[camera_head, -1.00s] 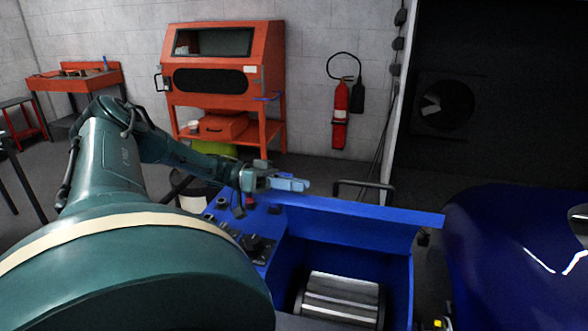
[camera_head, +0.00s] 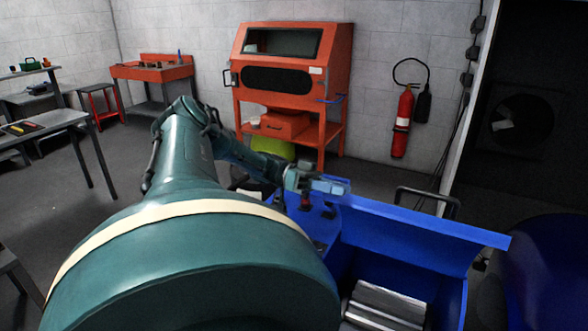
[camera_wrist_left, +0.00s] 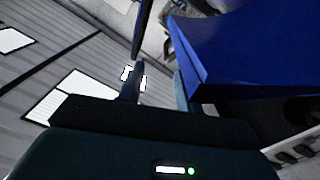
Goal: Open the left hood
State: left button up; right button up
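A blue machine stands in front of me in the head view, with a raised blue panel (camera_head: 425,228) that looks like the hood and a metal roller (camera_head: 387,304) in the opening below it. I cannot tell which part is the left hood. A black bar handle (camera_head: 428,197) rises behind the panel. My left gripper (camera_head: 328,187) is by the panel's left end, above the control area. In the left wrist view its fingers (camera_wrist_left: 155,88) are apart with nothing clearly between them. A blue panel edge (camera_wrist_left: 230,50) lies close to one finger; contact is unclear. My right gripper is not in view.
A red-orange cabinet (camera_head: 292,75) and a fire extinguisher (camera_head: 402,125) are by the back wall. A dark blue rounded body (camera_head: 550,270) is at the right. Workbenches (camera_head: 40,127) stand at the left. Bare floor lies between.

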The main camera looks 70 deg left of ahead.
pick_arm(q)
jog(key=b+v, duration=0.2)
jog(key=v, duration=0.9)
dwell(0.6)
jog(key=shift+d, duration=0.1)
dwell(0.4)
